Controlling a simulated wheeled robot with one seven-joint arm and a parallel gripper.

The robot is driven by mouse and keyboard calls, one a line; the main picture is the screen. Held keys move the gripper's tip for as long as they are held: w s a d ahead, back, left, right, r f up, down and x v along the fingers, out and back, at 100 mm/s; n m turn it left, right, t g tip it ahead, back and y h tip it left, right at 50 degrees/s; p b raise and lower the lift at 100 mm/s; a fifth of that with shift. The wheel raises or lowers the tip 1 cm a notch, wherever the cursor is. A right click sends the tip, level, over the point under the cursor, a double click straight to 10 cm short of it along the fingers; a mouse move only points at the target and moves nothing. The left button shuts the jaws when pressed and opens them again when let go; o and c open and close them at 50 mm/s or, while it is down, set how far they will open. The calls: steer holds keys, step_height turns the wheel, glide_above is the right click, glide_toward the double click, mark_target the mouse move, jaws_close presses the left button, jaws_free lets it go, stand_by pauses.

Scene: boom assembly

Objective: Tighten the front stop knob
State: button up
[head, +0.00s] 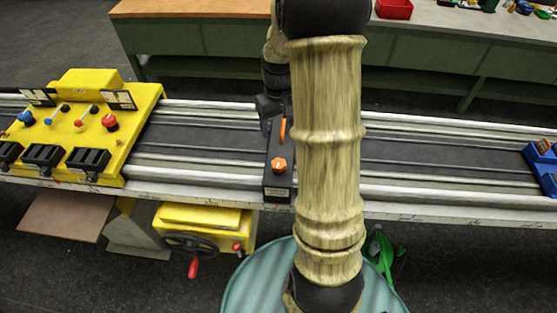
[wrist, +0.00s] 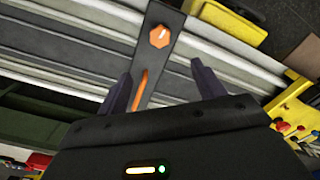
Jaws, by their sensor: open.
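A dark stop bar (head: 276,187) lies across the grey rail bed near the middle of the head view. An orange knob (head: 279,165) with a pale mark sits on its near end; I take this as the front stop knob. The knob also shows at the top of the wrist view (wrist: 159,36). An orange strip (wrist: 139,90) runs along the bar behind the knob. My gripper (wrist: 161,70) is open and empty, its dark fingers spread on either side of the bar's line in the picture. The knob appears beyond the fingertips, apart from them. My arm hides part of the rail.
A yellow carriage (head: 72,140) with several knobs and black blocks stands on the rail at the left. A blue piece (head: 543,163) sits at the far right. A yellow box with a handwheel (head: 188,244) hangs below the rail. Green benches (head: 225,40) stand behind.

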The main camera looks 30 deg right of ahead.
mark_target(279, 163)
steer(key=shift+f, duration=0.1)
step_height(279, 163, down, 17)
steer(key=p, duration=0.4)
steer(key=shift+f+p, duration=0.15)
steer(key=shift+p, duration=0.15)
steer(key=c, duration=1)
